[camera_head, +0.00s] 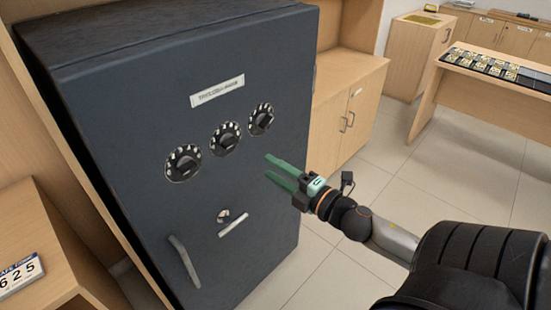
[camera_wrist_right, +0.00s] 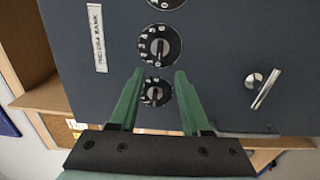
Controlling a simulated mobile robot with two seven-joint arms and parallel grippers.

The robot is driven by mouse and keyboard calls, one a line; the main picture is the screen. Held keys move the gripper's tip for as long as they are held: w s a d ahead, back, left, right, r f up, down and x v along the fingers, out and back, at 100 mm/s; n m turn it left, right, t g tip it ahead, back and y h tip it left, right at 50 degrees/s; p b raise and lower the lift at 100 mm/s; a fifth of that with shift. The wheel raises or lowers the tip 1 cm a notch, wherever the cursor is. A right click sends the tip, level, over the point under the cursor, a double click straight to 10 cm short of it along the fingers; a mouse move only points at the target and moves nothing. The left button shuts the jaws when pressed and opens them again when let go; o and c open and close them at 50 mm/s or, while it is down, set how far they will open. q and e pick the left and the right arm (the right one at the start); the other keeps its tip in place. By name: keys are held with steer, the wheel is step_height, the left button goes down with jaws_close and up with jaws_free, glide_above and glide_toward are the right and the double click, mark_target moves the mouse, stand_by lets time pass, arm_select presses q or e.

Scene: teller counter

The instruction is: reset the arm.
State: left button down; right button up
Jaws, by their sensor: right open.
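My right gripper (camera_head: 270,168) is open and empty, with green fingers, in front of the dark safe (camera_head: 130,110) in the head view. In the right wrist view its fingers (camera_wrist_right: 154,75) point at the safe door, with a dial (camera_wrist_right: 157,93) showing between them. I cannot tell a touch; the fingers appear apart from the door. The safe has three round dials, the middle one (camera_head: 225,138) among them, below a white label (camera_head: 217,91). A small knob and a lever (camera_head: 233,226) sit lower, and a long handle (camera_head: 184,262) is at the lower left. My left gripper is not in view.
A wooden cabinet (camera_head: 340,115) stands just right of the safe. A desk (camera_head: 490,95) with a dark tray of gold-coloured items is at the far right. A wooden surface with a number card (camera_head: 18,274) is at the lower left. Tiled floor (camera_head: 460,175) is open between.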

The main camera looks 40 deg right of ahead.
stand_by(0.3)
steer(key=s+a+f+m+g+h+p, duration=0.1)
steer(key=s+a+f+m+g, duration=0.15)
steer(key=f+m, duration=0.4)
steer(key=s+a+f+m+g+p, duration=0.1)
steer(key=s+a+f+m+g, duration=0.2)
steer(key=f, duration=0.6)
steer(key=s+a+f+m+g+y, duration=0.1)
steer(key=s+a+f+m, duration=0.2)
steer(key=a, duration=0.3)
steer(key=s+a+f+m+g+y+p, duration=0.1)
steer(key=s+a+f+m+g, duration=0.1)
steer(key=s+a+f+m, duration=0.2)
steer(key=s+a+f, duration=0.1)
steer(key=a+f, duration=0.1)
steer(key=a, duration=0.1)
steer(key=shift+s+a+f+p, duration=0.15)
steer(key=shift+s+a+p, duration=0.05)
steer(key=shift+s+p, duration=0.1)
steer(key=shift+d+m, duration=0.15)
steer(key=shift+m, duration=0.1)
